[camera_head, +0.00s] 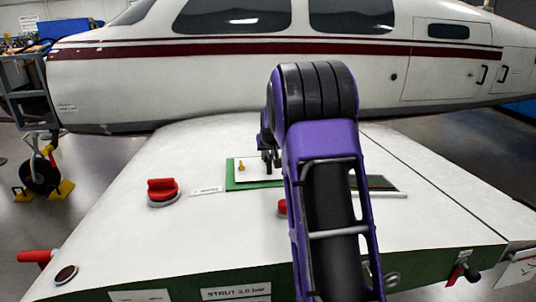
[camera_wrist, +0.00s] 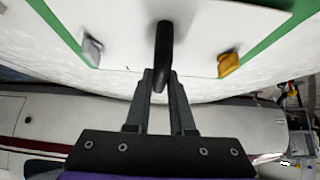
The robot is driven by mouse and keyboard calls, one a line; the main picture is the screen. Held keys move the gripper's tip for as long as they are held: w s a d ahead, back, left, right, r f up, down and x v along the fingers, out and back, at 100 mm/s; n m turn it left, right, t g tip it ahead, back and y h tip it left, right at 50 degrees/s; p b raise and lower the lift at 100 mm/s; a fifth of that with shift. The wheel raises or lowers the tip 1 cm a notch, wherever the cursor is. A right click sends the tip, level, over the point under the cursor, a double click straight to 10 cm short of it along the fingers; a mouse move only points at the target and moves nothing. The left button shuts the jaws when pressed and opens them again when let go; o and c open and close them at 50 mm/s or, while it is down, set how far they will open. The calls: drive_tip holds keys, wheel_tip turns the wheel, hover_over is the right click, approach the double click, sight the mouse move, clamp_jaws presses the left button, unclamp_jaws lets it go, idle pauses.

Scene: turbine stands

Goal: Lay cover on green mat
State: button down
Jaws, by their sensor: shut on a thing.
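The white cover (camera_head: 258,173) is a flat plate with a yellow latch (camera_head: 241,166) near its left end. The green mat (camera_head: 232,184) shows as a border around its left and front edges, on the white wing. My gripper (camera_head: 268,160) is shut on the cover's black handle. In the wrist view the fingers (camera_wrist: 161,82) close around this black handle (camera_wrist: 163,40). The cover (camera_wrist: 125,30) also shows a grey latch (camera_wrist: 92,48) and an orange-yellow latch (camera_wrist: 229,64). Green mat strips (camera_wrist: 62,28) flank it. I cannot tell whether the cover touches the mat.
A dark rectangle (camera_head: 376,183) lies right of the mat, partly behind my arm. The white fuselage (camera_head: 230,75) stands behind.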

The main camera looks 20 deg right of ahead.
drive_tip(key=shift+f+b, duration=0.3)
drive_tip(key=c, duration=0.5)
unclamp_jaws()
drive_tip(key=shift+p+v, duration=0.45)
drive_tip(key=shift+v, duration=3.05)
drive_tip(key=shift+a, duration=0.1)
